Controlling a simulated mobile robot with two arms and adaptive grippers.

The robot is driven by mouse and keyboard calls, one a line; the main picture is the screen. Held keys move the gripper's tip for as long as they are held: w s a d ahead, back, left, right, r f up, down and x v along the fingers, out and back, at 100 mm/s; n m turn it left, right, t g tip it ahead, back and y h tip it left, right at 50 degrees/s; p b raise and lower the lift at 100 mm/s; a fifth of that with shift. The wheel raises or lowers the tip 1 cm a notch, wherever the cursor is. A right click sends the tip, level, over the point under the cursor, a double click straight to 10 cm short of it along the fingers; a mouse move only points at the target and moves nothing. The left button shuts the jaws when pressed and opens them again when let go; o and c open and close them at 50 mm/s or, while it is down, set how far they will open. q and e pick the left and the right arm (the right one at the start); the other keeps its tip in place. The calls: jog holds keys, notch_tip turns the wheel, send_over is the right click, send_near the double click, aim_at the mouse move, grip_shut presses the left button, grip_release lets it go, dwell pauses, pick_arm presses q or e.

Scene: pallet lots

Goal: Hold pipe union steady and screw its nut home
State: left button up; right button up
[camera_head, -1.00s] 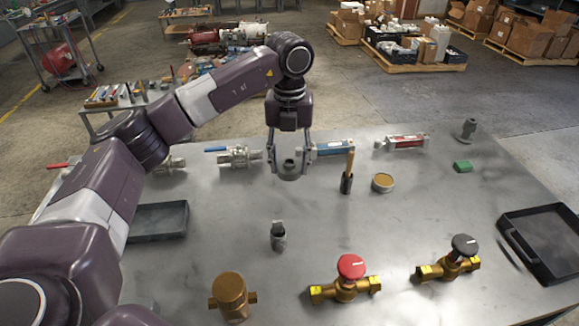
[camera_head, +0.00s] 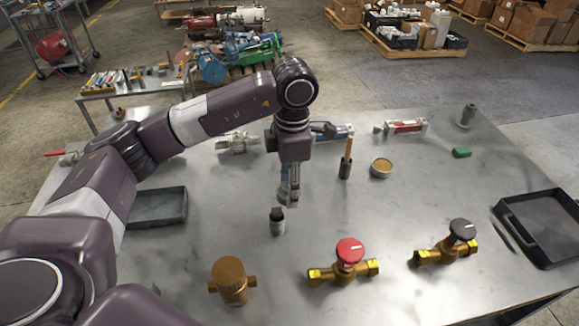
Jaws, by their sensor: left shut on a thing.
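The pipe union (camera_head: 277,222) is a small grey fitting with a dark top. It stands upright on the metal table, in front of my left gripper. My left gripper (camera_head: 290,196) points down, seen nearly edge-on, and is shut on the grey ring-shaped nut (camera_head: 284,192). The nut is mostly hidden by the fingers, close above and behind the union in the picture. I cannot tell whether they touch. My right gripper is out of view.
Brass valves with red (camera_head: 350,251) and black (camera_head: 463,228) handles and a brass fitting (camera_head: 231,279) stand in front. Black trays (camera_head: 158,222) lie left and right (camera_head: 508,222).

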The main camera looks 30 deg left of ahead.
pick_arm(q)
jog(key=s+d+f+m, duration=0.2)
jog(key=s+m, duration=0.5)
jog(key=m, duration=0.6)
jog(key=s+d+f+m, duration=0.2)
jog(key=s+m, duration=0.5)
jog(key=m, duration=0.5)
jog(key=shift+s+d+f+m, duration=0.25)
jog(key=shift+s+d+m, duration=0.1)
jog(key=shift+d+m, duration=0.1)
